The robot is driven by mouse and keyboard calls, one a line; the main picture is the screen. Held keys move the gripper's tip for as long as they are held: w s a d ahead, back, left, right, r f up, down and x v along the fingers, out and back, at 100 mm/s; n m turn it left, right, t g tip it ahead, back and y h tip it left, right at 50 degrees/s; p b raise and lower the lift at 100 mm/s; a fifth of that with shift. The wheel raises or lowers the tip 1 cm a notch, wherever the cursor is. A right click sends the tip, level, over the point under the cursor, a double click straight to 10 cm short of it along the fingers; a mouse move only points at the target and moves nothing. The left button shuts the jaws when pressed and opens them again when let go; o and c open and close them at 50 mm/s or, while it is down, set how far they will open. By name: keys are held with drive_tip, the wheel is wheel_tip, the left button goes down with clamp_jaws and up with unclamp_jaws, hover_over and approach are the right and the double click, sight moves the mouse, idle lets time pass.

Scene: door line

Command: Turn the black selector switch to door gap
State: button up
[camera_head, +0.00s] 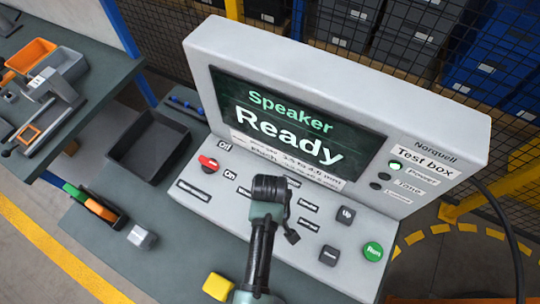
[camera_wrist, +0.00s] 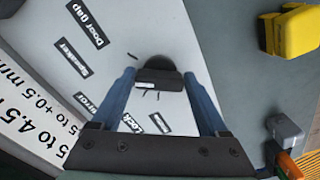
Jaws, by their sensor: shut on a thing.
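The black selector switch (camera_wrist: 158,80) shows in the wrist view as a dark knob on the pale panel. My gripper (camera_wrist: 160,74) has its two blue fingers on either side of the knob and is shut on it. Printed labels fan out around the knob; the door gap label (camera_wrist: 86,25) is at the upper left, with the speaker label (camera_wrist: 76,58) below it. Which label the knob points at is hard to tell. In the head view my arm hides the knob. The test box screen (camera_head: 290,125) reads "Speaker Ready".
The panel also has a red switch (camera_head: 208,163), a black Up button (camera_head: 345,215), another black button (camera_head: 329,255) and a green Run button (camera_head: 373,251). A yellow block (camera_head: 218,287) and an empty dark tray (camera_head: 149,145) are on the bench to the left.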

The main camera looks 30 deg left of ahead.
drive_tip(key=shift+a+m+p, duration=0.15)
drive_tip(key=shift+m+p, duration=0.85)
drive_tip(key=shift+m, duration=1.6)
drive_tip(key=o, duration=1.2)
drive_tip(key=shift+o, duration=0.2)
wheel_tip(320, 180, up, 13)
drive_tip(key=b, duration=0.1)
drive_tip(key=shift+b, duration=0.3)
drive_tip(key=shift+s, duration=0.1)
